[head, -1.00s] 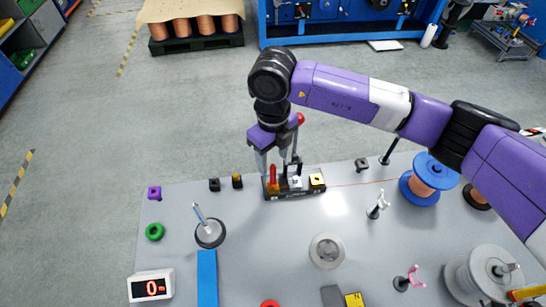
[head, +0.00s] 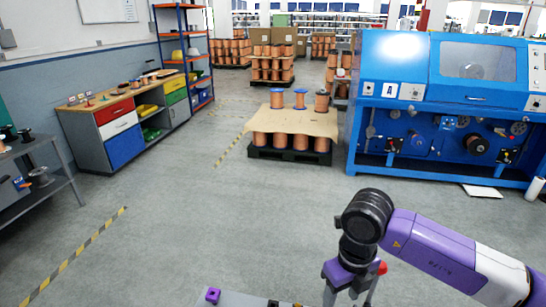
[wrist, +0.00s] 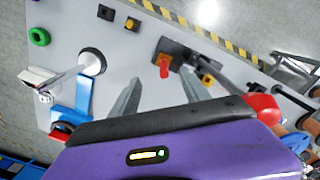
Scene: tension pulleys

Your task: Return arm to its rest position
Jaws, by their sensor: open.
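My gripper (wrist: 160,98) is open and empty in the wrist view, its two grey fingers apart above the grey table (wrist: 125,60). Past the fingertips is a dark fixture (wrist: 180,52) with a red part (wrist: 164,66) and a yellow-topped block. In the head view my purple arm (head: 440,258) reaches in from the lower right, and the wrist and upper gripper hang at the bottom edge. The fingertips are cut off there.
A black pallet of copper spools (head: 290,143) stands ahead. A blue machine (head: 450,110) is at the right, a workbench with coloured drawers (head: 120,130) at the left. Open grey floor lies between. Small black blocks (wrist: 106,12) and a green ring (wrist: 39,36) lie on the table.

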